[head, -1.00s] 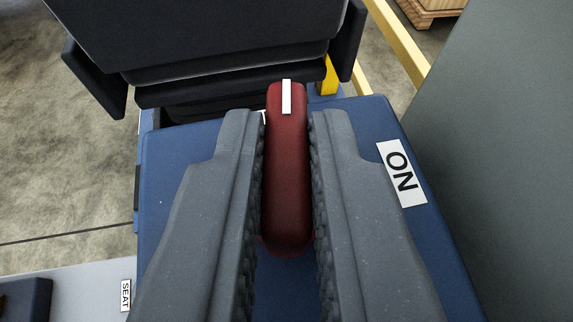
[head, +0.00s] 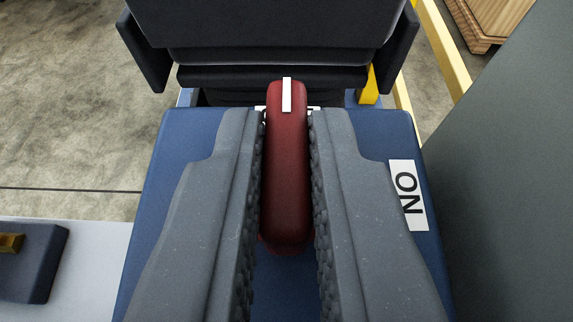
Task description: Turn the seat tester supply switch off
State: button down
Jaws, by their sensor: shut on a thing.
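The red switch handle (head: 286,170) with a white pointer stripe at its far end stands on the blue box (head: 180,150). My gripper (head: 287,130) is shut on the handle, one ridged finger along each side. The white stripe points straight away from me, toward the top of the picture. A white ON label (head: 408,195) is on the box to the right of my right finger. Part of a white marking shows behind the handle's far end, mostly hidden by the handle and fingers. I see no OFF label in full.
A black seat (head: 270,30) stands just beyond the box. A yellow rail (head: 443,45) and a wooden crate (head: 490,20) are at the upper right. A grey panel (head: 510,170) rises close on the right. A dark block (head: 32,262) sits on a pale surface at the lower left.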

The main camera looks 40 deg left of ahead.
jog(key=shift+a+f, duration=0.1)
jog(key=shift+f, duration=0.05)
jog(key=c, duration=1.5)
grip_release()
jog(key=shift+o, duration=0.2)
jog(key=shift+r, duration=0.2)
